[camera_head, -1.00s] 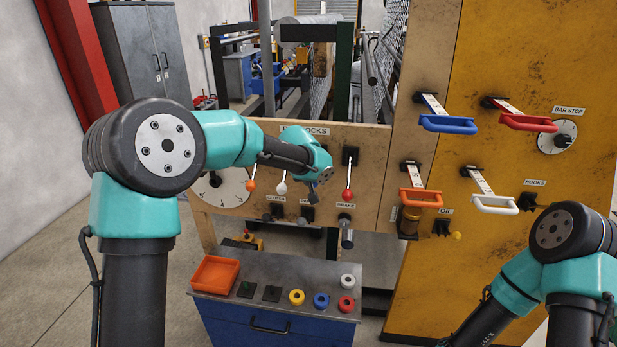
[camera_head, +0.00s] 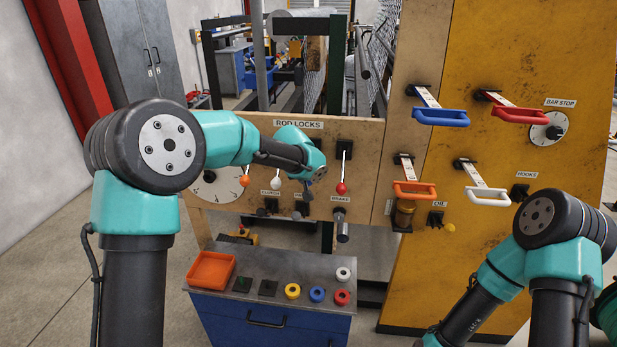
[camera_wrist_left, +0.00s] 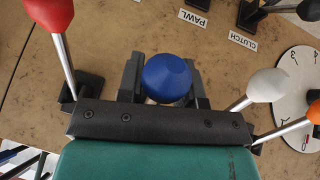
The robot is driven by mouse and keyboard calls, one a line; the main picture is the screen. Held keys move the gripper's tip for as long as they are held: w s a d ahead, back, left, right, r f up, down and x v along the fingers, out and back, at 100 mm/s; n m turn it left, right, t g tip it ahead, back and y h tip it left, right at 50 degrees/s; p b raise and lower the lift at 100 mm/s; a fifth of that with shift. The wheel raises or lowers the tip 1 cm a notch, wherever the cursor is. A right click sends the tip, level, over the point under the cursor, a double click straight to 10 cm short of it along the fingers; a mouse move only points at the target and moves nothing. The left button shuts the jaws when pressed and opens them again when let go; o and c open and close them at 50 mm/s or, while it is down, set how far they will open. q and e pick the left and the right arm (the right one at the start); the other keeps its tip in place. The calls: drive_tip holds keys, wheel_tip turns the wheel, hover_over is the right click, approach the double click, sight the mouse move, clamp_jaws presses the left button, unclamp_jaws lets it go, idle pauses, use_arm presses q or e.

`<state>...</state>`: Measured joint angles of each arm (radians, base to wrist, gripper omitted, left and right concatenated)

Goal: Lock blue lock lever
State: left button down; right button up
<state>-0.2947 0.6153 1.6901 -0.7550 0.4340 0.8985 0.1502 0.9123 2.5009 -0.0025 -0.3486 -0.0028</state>
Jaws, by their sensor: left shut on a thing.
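The blue lock lever's round knob (camera_wrist_left: 167,77) sits between the two fingers of my left gripper (camera_wrist_left: 165,85) in the left wrist view. The gripper is shut on it. In the head view my left gripper (camera_head: 307,190) is in front of the rod locks panel, and my wrist hides most of the blue lever. The red lever's knob (camera_head: 342,188) hangs to its right. The white knob (camera_head: 275,184) and the orange knob (camera_head: 244,181) hang to its left. My right gripper is out of view.
Below the rod locks row are the clutch, pawl and brake controls, the brake handle (camera_head: 342,226) sticking out. A blue cart (camera_head: 265,325) with an orange tray (camera_head: 212,286) stands beneath. Several coloured handles, including a blue one (camera_head: 440,117), project from the panels at right.

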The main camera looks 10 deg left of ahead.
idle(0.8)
use_arm(q)
drive_tip(key=c, duration=0.8)
unclamp_jaws()
drive_tip(key=shift+o, duration=0.2)
drive_tip(key=v, duration=1.7)
drive_tip(key=shift+r, duration=0.2)
